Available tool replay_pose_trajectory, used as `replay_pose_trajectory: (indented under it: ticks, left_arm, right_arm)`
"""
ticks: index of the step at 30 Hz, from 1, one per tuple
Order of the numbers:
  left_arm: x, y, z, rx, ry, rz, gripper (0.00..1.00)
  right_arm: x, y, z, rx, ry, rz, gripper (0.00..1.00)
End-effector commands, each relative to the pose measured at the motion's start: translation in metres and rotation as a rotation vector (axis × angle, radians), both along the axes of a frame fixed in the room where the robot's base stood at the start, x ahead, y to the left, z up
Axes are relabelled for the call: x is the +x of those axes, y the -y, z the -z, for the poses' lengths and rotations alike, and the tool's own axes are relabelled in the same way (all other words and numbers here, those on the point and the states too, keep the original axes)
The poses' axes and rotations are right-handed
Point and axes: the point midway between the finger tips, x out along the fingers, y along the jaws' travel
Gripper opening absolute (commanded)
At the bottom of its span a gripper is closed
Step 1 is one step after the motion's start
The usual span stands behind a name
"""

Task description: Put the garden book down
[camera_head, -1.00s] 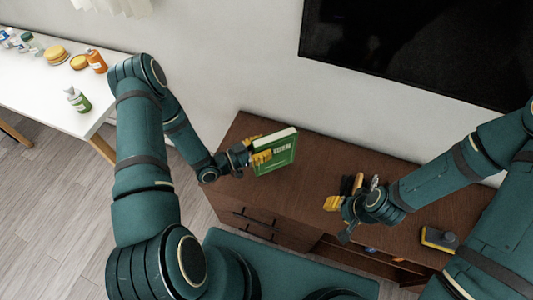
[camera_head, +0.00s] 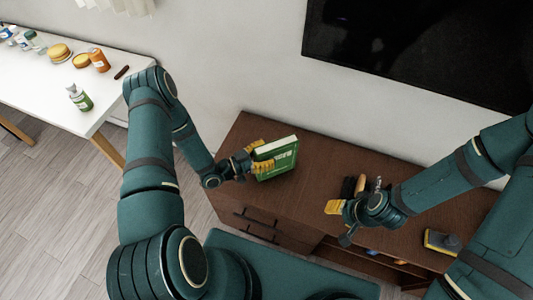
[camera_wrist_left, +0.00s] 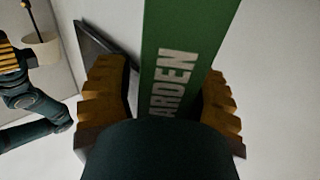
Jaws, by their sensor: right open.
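The green garden book (camera_head: 278,163) stands upright on or just above the brown cabinet top (camera_head: 325,180); contact beneath it is not clear. Its cover faces the front and its pale page edge shows on top. My left gripper (camera_head: 258,157) is open around the book's left end, one yellow finger on each side. In the left wrist view, the green spine (camera_wrist_left: 180,65) with "ARDEN" readable lies between the spread fingers, with a gap at the left finger. My right gripper (camera_head: 345,200) is open over the cabinet, to the right of the book.
A dark item (camera_head: 441,241) with yellow lies at the cabinet's right. Small items sit in the open shelf below. A dark screen (camera_head: 420,50) hangs on the wall behind. A white table (camera_head: 50,85) with bottles and food stands at the left. The cabinet top behind the book is clear.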

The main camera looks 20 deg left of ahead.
Motion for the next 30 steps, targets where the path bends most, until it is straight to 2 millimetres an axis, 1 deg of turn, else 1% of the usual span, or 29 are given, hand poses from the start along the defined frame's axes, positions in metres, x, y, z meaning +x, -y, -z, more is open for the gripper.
replay_pose_trajectory:
  ticks: [6,10,14,21,24,27,30]
  left_arm:
    - [0.000,0.000,-0.001,0.000,0.000,0.000,0.55]
    - [0.000,0.000,-0.006,0.000,0.000,0.000,0.55]
    - [-0.014,-0.016,-0.003,0.000,-0.001,-0.003,0.55]
    - [-0.049,-0.053,-0.002,0.001,-0.003,-0.005,0.55]
    - [-0.061,-0.067,-0.003,0.000,-0.001,-0.004,0.55]
    - [-0.071,-0.077,-0.003,0.000,-0.001,-0.004,0.55]
    - [-0.077,-0.083,-0.003,0.000,-0.001,-0.003,0.55]
  right_arm:
    - [0.000,0.000,-0.001,0.000,0.001,0.000,0.47]
    - [0.002,0.000,-0.006,0.000,0.003,0.002,0.47]
    - [0.002,0.000,-0.004,0.000,0.003,0.002,0.47]
    - [0.001,0.000,-0.003,0.000,0.003,0.002,0.47]
    - [0.001,0.000,-0.003,0.000,0.003,0.002,0.47]
    - [0.001,0.000,-0.003,0.000,0.002,0.002,0.47]
    - [0.001,0.000,-0.003,0.000,0.002,0.002,0.47]
